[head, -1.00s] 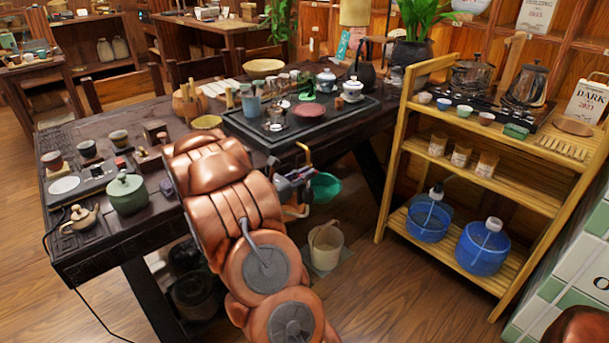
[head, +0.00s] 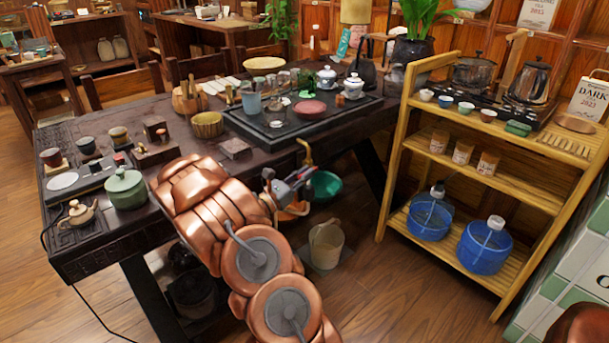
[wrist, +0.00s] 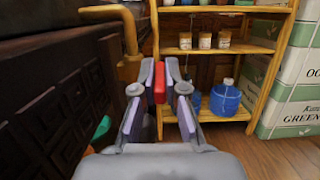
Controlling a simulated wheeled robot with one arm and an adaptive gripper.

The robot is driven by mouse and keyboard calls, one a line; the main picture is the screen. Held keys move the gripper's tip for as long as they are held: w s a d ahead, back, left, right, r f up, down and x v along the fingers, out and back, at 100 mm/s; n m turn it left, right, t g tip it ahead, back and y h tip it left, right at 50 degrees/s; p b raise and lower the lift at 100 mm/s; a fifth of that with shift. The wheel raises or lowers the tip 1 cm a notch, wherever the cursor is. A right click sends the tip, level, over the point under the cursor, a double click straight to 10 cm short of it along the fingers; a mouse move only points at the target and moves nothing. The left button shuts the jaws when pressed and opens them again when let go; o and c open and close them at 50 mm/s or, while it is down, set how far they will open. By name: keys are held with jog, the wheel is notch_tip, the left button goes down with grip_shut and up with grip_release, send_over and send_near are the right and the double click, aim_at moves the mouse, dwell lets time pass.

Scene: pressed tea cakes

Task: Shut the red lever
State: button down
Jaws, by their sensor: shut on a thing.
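The brass tap (wrist: 128,32) stands at the table's edge, at upper left in the wrist view; its curved spout (head: 306,152) also shows in the head view. The red lever (wrist: 159,82) is upright beside it, between my fingertips. My gripper (wrist: 158,90) is shut on the red lever, with one finger on each side. In the head view my gripper (head: 292,187) is beside the table edge below the spout, and I cannot make out the lever there.
A green bowl (head: 325,186) is beyond my gripper, and a beige bucket (head: 326,246) stands on the floor below. The dark table (head: 75,245) is close on the left. A wooden shelf (head: 394,165) with blue water jugs (head: 484,248) stands to the right.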

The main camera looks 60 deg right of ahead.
jog(key=c, duration=1.2)
grip_release()
jog(key=v, duration=1.2)
